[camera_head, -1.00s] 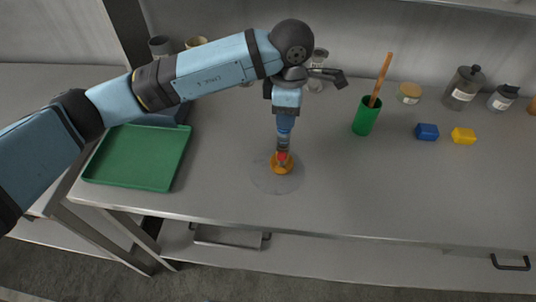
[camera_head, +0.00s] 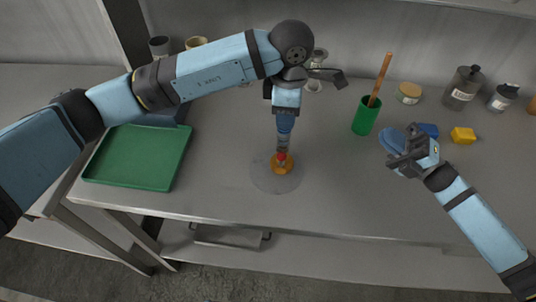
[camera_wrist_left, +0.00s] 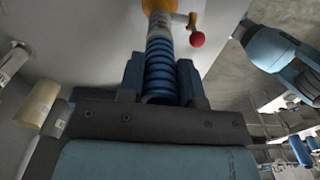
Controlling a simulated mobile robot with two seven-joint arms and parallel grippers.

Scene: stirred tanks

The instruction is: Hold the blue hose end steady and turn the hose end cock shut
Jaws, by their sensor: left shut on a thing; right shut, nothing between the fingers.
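My left gripper (camera_head: 285,118) points down over the bench and is shut on the blue ribbed hose end (camera_wrist_left: 160,72), which shows between its fingers in the left wrist view. The hose end cock (camera_head: 281,165) is an orange-yellow body below the gripper. It shows at the top of the left wrist view (camera_wrist_left: 158,5). Its red ball handle (camera_wrist_left: 197,39) sticks out to one side there and is a small red spot in the head view (camera_head: 282,156). My right gripper (camera_head: 398,156) is shut and empty, apart from the cock, to its right.
A clear round disc (camera_head: 272,183) surrounds the cock on the bench. A green tray (camera_head: 135,158) lies left. Bench between cock and right gripper is clear.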

